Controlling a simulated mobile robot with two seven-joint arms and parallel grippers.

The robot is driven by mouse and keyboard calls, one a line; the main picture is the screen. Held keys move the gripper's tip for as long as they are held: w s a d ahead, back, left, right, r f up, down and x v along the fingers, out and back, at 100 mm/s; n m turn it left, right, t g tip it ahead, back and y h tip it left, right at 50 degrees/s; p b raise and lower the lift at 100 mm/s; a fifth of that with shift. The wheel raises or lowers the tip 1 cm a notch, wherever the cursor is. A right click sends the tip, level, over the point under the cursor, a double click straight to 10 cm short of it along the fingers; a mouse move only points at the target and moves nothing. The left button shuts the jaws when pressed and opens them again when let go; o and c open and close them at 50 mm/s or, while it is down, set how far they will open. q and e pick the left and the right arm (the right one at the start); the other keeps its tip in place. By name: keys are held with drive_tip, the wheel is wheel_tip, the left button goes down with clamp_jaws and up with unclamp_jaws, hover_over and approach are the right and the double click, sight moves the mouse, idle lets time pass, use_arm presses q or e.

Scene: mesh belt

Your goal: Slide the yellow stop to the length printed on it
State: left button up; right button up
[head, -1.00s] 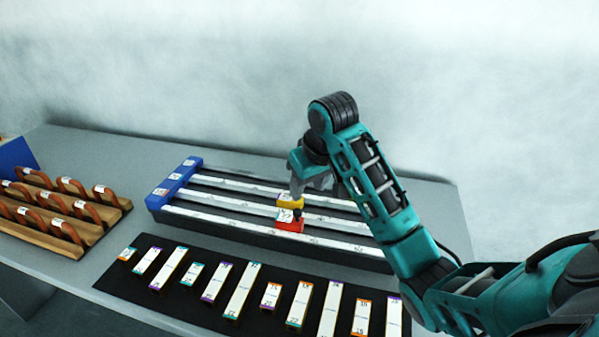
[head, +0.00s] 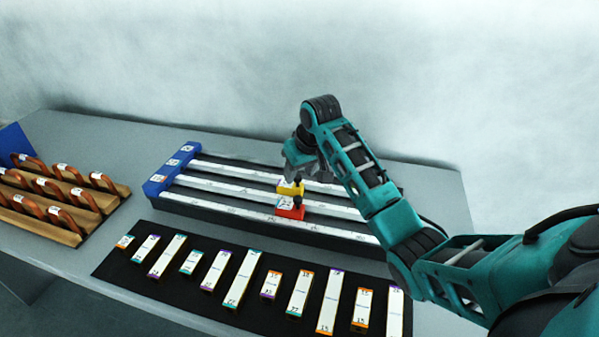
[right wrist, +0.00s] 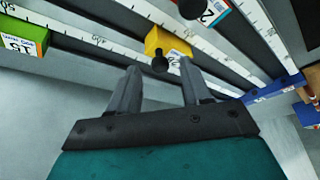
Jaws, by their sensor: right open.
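The yellow stop (head: 289,188) sits on a rail of the dark measuring rack, with a white label and a black knob. It also shows in the right wrist view (right wrist: 167,42), its knob facing my fingers; its printed number is not readable. My right gripper (head: 296,172) is just behind the yellow stop, toward the wall. In the right wrist view my right gripper (right wrist: 159,66) is open and empty, its fingertips apart on either side of the knob's line; I cannot tell whether they touch it. My left gripper is not in view.
A red stop (head: 290,208) sits on the neighbouring rail in front. A green stop (right wrist: 25,38) shows in the wrist view. White scales run from the blue end block (head: 172,168). Labelled strips lie on a black mat (head: 130,268); wooden racks (head: 40,222) stand left.

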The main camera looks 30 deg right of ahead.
drive_tip(key=shift+w+f, duration=0.25)
drive_tip(key=shift+f, duration=0.3)
clamp_jaws()
idle(0.4)
